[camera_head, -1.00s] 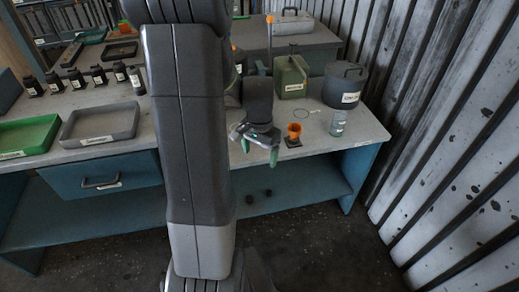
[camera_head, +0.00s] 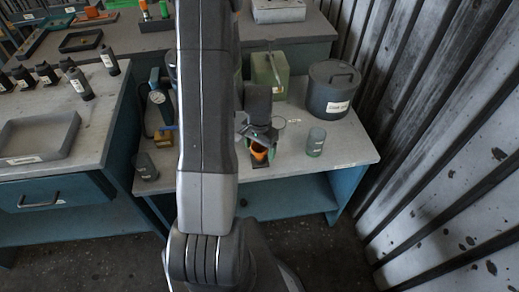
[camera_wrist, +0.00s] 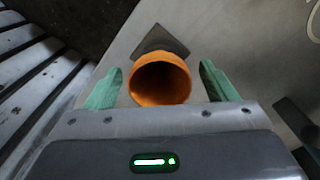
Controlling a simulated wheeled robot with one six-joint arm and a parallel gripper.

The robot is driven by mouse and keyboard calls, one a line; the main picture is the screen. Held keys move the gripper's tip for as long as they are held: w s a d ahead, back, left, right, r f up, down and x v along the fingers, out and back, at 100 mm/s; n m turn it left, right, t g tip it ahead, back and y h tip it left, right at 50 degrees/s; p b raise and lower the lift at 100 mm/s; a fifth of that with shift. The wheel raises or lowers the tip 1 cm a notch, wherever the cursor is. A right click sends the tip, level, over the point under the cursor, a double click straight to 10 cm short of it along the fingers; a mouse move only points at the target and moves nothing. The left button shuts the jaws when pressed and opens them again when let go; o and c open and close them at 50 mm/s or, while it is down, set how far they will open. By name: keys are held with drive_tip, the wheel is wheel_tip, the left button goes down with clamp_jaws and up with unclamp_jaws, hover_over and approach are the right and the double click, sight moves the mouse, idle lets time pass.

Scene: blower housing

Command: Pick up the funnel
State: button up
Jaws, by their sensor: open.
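The orange funnel (camera_wrist: 160,80) stands with its wide mouth facing the wrist camera, on a small dark base (camera_wrist: 163,41). In the wrist view my gripper (camera_wrist: 160,85) is open, with one green finger on each side of the funnel and a gap on both sides. In the head view the funnel (camera_head: 259,153) shows just under my gripper (camera_head: 258,143), near the front edge of the grey workbench (camera_head: 345,150). My gripper partly hides it there.
A clear glass jar (camera_head: 315,142) stands right of the funnel. A dark lidded pot (camera_head: 335,90) and a green canister (camera_head: 270,70) stand behind. A gauge (camera_head: 157,98) is at left. A corrugated wall (camera_head: 440,130) bounds the right side.

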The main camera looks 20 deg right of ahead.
drive_tip(key=shift+f, duration=0.75)
drive_tip(key=c, duration=0.8)
drive_tip(key=shift+c, duration=0.2)
drive_tip(key=shift+r, duration=0.1)
